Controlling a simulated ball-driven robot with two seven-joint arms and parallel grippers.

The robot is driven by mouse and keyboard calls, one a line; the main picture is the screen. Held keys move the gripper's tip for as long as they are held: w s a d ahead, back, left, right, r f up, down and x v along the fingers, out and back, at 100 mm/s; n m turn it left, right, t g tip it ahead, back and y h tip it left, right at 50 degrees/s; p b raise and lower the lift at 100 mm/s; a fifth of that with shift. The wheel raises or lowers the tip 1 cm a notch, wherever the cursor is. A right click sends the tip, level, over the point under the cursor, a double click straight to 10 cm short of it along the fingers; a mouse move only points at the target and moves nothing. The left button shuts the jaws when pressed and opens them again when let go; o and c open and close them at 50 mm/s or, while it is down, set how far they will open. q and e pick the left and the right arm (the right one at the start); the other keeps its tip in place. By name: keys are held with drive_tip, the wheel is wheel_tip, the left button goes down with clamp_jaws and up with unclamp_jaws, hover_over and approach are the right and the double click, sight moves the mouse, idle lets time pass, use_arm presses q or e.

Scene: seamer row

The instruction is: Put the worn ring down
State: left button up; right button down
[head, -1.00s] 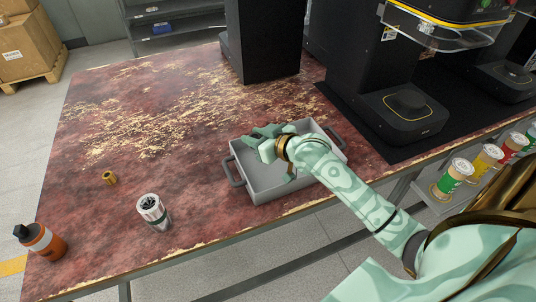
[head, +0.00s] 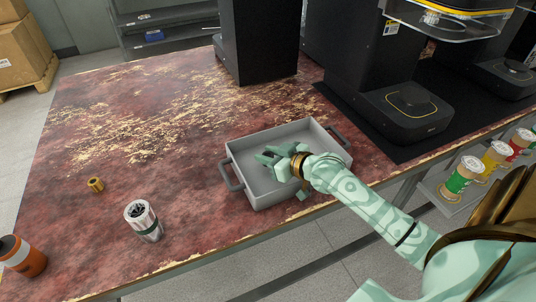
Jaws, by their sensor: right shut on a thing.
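My right gripper (head: 270,158) is over the inside of the grey tray (head: 236,171), with its mint-green fingers pointing left. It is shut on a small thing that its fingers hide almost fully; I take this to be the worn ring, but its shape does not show. I cannot tell whether the held thing touches the tray floor. The visible floor of the tray looks empty. My left gripper is not in view.
A small brass hollow piece (head: 95,184), a silver cylinder (head: 143,221) and an orange bottle (head: 22,257) stand on the worn red table (head: 190,190). Black machines (head: 405,105) stand behind the tray. Coloured spools (head: 463,175) are at the right.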

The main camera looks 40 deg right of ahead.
drive_tip(key=shift+f, duration=0.5)
drive_tip(key=c, duration=1.1)
unclamp_jaws()
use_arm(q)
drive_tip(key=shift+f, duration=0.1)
use_arm(e)
drive_tip(key=shift+r, duration=0.35)
use_arm(q)
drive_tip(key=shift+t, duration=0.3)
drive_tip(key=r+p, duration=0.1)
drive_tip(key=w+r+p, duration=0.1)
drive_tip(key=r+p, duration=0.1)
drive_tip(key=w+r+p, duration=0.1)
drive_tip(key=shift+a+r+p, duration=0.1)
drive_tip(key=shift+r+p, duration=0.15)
drive_tip(key=shift+p, duration=0.1)
use_arm(e)
drive_tip(key=v, duration=1.2)
drive_tip(key=shift+r, duration=0.25)
